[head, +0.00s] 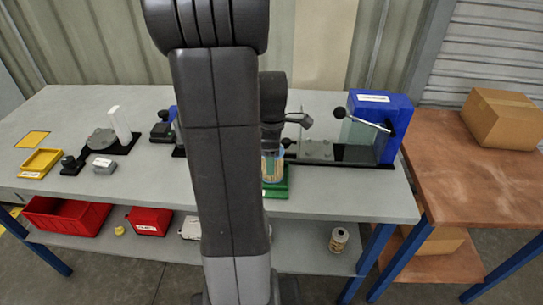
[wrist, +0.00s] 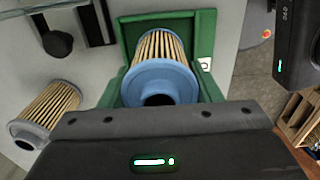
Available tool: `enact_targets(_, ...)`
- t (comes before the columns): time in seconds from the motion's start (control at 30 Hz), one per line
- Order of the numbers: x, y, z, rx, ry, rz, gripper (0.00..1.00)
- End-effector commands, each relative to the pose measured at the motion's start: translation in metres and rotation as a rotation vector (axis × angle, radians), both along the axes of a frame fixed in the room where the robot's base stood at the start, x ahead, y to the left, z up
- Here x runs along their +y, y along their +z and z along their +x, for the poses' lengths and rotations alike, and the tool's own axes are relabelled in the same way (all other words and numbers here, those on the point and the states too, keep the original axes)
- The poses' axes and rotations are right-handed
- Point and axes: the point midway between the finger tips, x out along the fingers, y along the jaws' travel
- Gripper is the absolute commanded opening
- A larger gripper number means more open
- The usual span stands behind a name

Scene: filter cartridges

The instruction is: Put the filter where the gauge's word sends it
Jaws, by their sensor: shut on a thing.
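A filter with a pleated tan body and a blue end cap (wrist: 160,80) stands in or just over the green cradle (wrist: 125,28), its blue end toward my gripper. In the head view the filter (head: 272,168) is partly hidden by my arm, over the green cradle (head: 275,190) at the table's front edge. My gripper (head: 272,145) is shut on this filter; its fingertips are hard to make out. In the wrist view its dark body fills the bottom edge. I cannot read any gauge word.
Another pleated filter with a pale cap (wrist: 45,110) shows at left in the wrist view. A blue box (head: 392,110) with a lever stands right on the table. A yellow tray (head: 40,162) is far left. Red bins (head: 65,216) and a filter (head: 339,240) are on the lower shelf.

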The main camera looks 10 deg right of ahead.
Motion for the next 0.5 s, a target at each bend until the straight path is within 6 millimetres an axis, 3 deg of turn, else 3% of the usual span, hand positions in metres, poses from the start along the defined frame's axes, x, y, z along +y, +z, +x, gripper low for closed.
enact_targets(0.17,0.0000,0.0003,0.0001,0.000,0.000,0.000,0.34)
enact_targets(0.2,0.0000,0.0003,0.0001,0.000,0.000,0.000,0.60)
enact_targets(0.3,0.0000,0.0003,0.0001,0.000,0.000,0.000,0.79)
enact_targets(0.33,0.0000,0.0003,0.0001,0.000,0.000,0.000,0.83)
enact_targets(0.5,0.0000,0.0002,0.0001,0.000,0.000,0.000,0.83)
